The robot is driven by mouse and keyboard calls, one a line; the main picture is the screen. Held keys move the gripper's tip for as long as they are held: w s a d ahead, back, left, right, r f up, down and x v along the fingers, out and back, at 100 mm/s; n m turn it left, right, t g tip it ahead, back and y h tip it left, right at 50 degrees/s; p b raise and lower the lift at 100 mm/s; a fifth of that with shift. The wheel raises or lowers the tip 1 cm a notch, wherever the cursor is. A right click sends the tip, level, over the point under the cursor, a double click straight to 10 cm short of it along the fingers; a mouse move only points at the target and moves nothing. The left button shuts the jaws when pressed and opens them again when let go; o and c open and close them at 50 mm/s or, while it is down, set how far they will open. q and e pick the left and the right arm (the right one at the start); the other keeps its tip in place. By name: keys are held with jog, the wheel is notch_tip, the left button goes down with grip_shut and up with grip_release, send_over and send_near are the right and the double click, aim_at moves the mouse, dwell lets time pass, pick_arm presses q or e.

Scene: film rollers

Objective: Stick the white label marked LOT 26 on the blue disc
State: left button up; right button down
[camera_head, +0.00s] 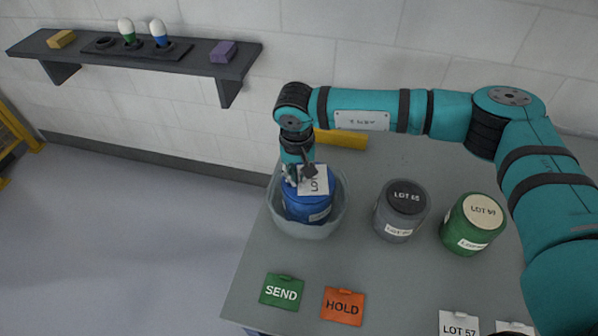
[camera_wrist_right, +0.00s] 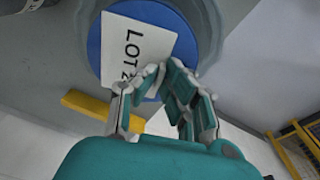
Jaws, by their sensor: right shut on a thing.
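The white label (camera_head: 313,184) is pinched at one edge by my right gripper (camera_head: 300,176). In the right wrist view the label (camera_wrist_right: 135,50) reads "LOT 2", with the rest hidden by the fingertips (camera_wrist_right: 150,80). It lies flat over the blue disc (camera_wrist_right: 186,40), which is the round top of a blue canister (camera_head: 305,212). I cannot tell whether the label touches the disc. The canister stands in a translucent grey tub (camera_head: 336,215). My left gripper is not in view.
A grey canister (camera_head: 397,222) and a green canister (camera_head: 467,235) stand to the right on the grey table (camera_head: 400,270). A green SEND card (camera_head: 282,291), an orange HOLD card (camera_head: 343,307) and a white LOT 57 label (camera_head: 459,325) lie in front. A yellow block (camera_head: 345,139) lies behind.

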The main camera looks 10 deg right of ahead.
jog(key=shift+s+f, duration=0.1)
jog(key=shift+f, duration=0.05)
jog(key=c, duration=1.4)
grip_release()
jog(key=shift+o, duration=0.2)
jog(key=o, duration=0.6)
jog(key=shift+c, duration=0.2)
jog(key=shift+r, duration=0.2)
jog(key=shift+a+r+p, duration=0.1)
jog(key=shift+r+p, duration=1.1)
jog(key=shift+r, duration=2.2)
